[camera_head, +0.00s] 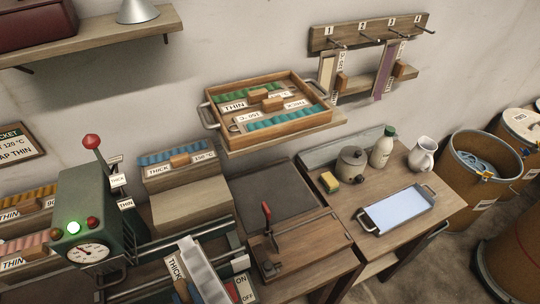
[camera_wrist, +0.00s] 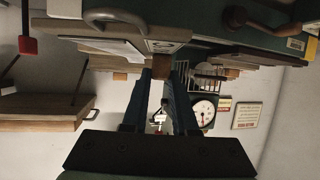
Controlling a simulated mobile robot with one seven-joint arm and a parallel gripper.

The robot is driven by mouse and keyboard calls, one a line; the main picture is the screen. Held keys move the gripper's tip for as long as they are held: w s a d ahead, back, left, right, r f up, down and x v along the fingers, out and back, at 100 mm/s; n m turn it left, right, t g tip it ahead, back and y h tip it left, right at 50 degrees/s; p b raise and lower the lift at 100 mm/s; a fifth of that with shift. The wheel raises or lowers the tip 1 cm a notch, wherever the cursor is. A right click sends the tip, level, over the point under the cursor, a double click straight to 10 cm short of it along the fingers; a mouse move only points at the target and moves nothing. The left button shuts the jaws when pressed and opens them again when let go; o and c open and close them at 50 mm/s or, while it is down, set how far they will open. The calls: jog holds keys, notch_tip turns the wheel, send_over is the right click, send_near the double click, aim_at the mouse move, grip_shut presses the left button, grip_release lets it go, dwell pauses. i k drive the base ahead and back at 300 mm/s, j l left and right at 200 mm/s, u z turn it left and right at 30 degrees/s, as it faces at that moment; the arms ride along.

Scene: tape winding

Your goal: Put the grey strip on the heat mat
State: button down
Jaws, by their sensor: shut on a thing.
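The grey strip (camera_head: 205,270) is a pale, ridged length on a carrier at the bottom centre of the head view. A THICK label (camera_head: 176,268) and a small wooden handle sit at its left side. My gripper (camera_wrist: 160,72) shows in the wrist view as two dark blue fingers shut around a small wooden block, which looks like that handle. The grey strip is not clear in the wrist view. A dark grey flat slab (camera_head: 275,190) on the bench, likely the heat mat, is bare and lies up and right of the strip, apart from it.
A green machine with a gauge (camera_head: 88,252) and rails stands left. A board with a red-handled lever (camera_head: 267,213) lies in front of the slab. A wooden tray (camera_head: 268,83) is on the shelf above. A light-blue tray (camera_head: 398,209), pot and bottle stand right.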

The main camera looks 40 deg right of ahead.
aim_at(271, 194)
jog(key=i+l+u, duration=0.1)
jog(key=l, duration=0.6)
jog(key=i+l, duration=0.15)
jog(key=l, duration=0.5)
jog(key=i+l+u, duration=0.15)
jog(key=l, duration=0.9)
jog(key=k+l+u, duration=0.1)
jog(key=l, duration=0.25)
